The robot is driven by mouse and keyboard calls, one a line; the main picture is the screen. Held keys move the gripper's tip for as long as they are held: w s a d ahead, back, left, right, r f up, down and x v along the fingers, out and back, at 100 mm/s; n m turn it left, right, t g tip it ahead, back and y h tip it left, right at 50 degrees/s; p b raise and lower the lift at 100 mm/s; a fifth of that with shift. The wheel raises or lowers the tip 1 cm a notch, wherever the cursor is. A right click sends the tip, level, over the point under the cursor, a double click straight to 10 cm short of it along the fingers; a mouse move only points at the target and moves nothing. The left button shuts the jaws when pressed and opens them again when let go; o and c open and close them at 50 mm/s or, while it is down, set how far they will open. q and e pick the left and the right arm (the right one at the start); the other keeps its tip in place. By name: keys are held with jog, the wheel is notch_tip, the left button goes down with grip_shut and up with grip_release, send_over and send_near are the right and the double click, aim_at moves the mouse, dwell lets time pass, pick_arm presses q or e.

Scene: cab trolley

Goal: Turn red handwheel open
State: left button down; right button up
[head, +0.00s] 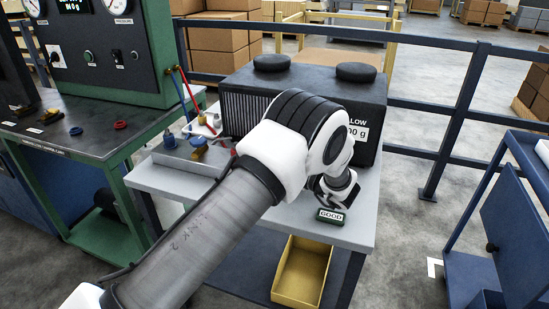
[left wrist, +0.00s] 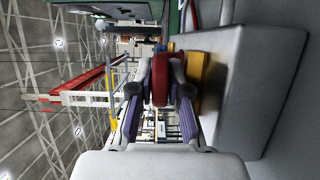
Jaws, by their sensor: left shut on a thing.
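The red handwheel (left wrist: 160,82) shows edge-on in the left wrist view, between the two fingers of my left gripper (left wrist: 161,70). The fingers are closed on its rim from both sides. A blue handwheel (head: 169,140) and a brass fitting (head: 199,151) show left of the arm. My right gripper is in neither view.
A big black box (head: 300,88) stands on the grey trolley (head: 168,181), close behind my arm. A GOOD block (head: 331,216) lies near the trolley's front right edge. A yellow bin (head: 301,272) is below. A green bench (head: 95,148) stands left and a blue railing (head: 440,105) behind.

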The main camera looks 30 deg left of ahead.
pick_arm(q)
jog(key=c, duration=1.4)
grip_release()
jog(key=shift+r, duration=0.1)
jog(key=shift+a, duration=0.15)
jog(key=d, duration=0.4)
jog(key=s+d, duration=0.1)
jog(key=d, duration=0.7)
jog(key=shift+s, duration=0.3)
